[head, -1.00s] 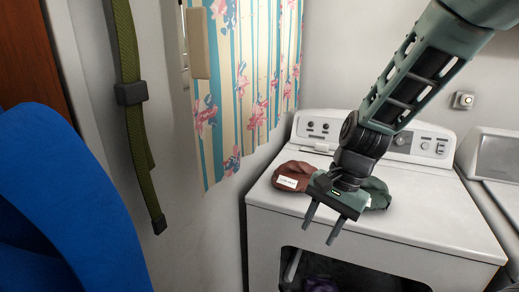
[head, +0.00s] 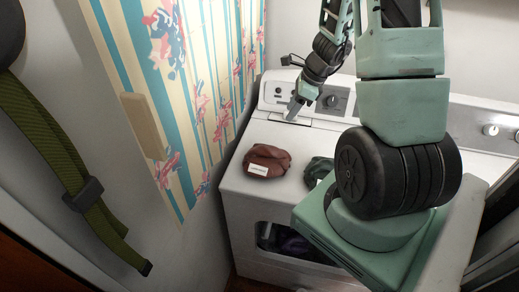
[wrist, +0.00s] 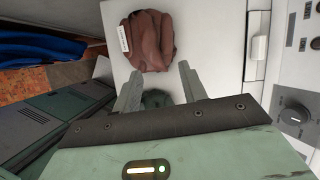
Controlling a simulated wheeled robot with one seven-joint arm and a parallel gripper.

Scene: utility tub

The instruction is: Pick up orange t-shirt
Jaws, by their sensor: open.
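No plainly orange t-shirt shows. A reddish-brown folded cloth (head: 267,160) with a white label lies on top of the white machine, near its left edge. It also shows at the top of the wrist view (wrist: 147,40). A dark green cloth (head: 318,170) lies to its right, partly hidden by my arm. In the wrist view the green cloth (wrist: 157,98) shows between my finger bases. My gripper (wrist: 160,68) is open and empty, with the brown cloth beyond its fingertips. In the head view my gripper (head: 294,108) is above the machine's back part, near the control panel.
The white machine (head: 240,198) has a front opening with dark purple cloth (head: 295,243) inside. A flowered curtain (head: 205,75) hangs at its left. A green strap (head: 75,170) hangs on the left wall. A blue thing (wrist: 40,45) shows in the wrist view.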

